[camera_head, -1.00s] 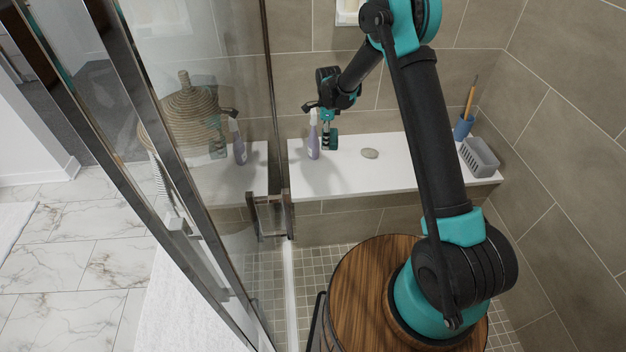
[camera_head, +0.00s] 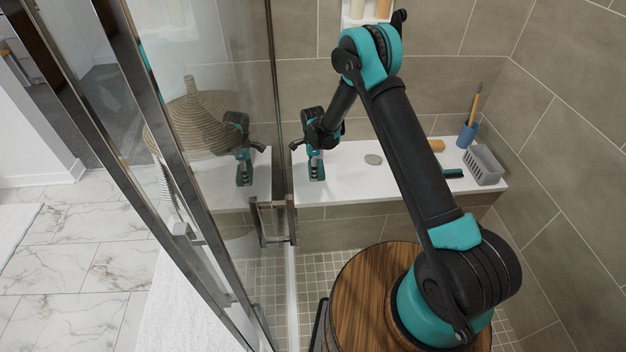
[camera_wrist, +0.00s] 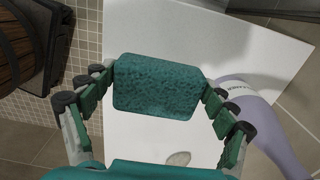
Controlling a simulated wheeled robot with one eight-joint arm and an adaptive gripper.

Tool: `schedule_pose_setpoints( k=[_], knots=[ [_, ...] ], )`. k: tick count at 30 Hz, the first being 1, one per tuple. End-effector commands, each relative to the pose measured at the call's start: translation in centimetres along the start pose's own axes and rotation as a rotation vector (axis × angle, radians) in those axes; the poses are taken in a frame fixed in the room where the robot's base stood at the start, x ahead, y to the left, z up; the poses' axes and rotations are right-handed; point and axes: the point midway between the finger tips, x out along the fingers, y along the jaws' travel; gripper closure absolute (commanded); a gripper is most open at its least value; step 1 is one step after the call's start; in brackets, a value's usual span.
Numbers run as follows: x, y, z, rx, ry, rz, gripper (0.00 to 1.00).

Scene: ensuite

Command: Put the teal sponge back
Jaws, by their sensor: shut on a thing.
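The teal sponge (camera_wrist: 157,87) is held between the two fingers of my gripper (camera_wrist: 157,92) in the wrist view, with the white ledge behind it. In the head view my gripper (camera_head: 316,172) is over the left end of the white ledge (camera_head: 345,172), near the glass panel. The sponge cannot be clearly told from the gripper there. Whether the sponge touches the ledge I cannot tell.
A lavender bottle (camera_wrist: 262,118) is close beside the right finger. An oval grey soap (camera_head: 373,159) lies mid-ledge. At the right are a grey basket (camera_head: 484,165), a blue cup (camera_head: 467,134), a tan block (camera_head: 437,146) and a dark teal item (camera_head: 453,173). Glass (camera_head: 245,110) borders the left.

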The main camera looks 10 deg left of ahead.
Motion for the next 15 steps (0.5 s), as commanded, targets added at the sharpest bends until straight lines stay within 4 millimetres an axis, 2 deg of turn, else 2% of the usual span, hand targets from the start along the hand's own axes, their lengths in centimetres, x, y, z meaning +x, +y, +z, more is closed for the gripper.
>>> schedule_pose_setpoints(
  k=[3, 11, 15],
  knots=[
    [1.9, 0.0, 0.0, 0.0, 0.0, 0.0, 0.38],
    [3.6, 0.0, 0.0, 0.0, 0.0, 0.0, 0.38],
    [5.5, 0.0, 0.0, 0.0, 0.0, 0.0, 0.38]
  ],
)
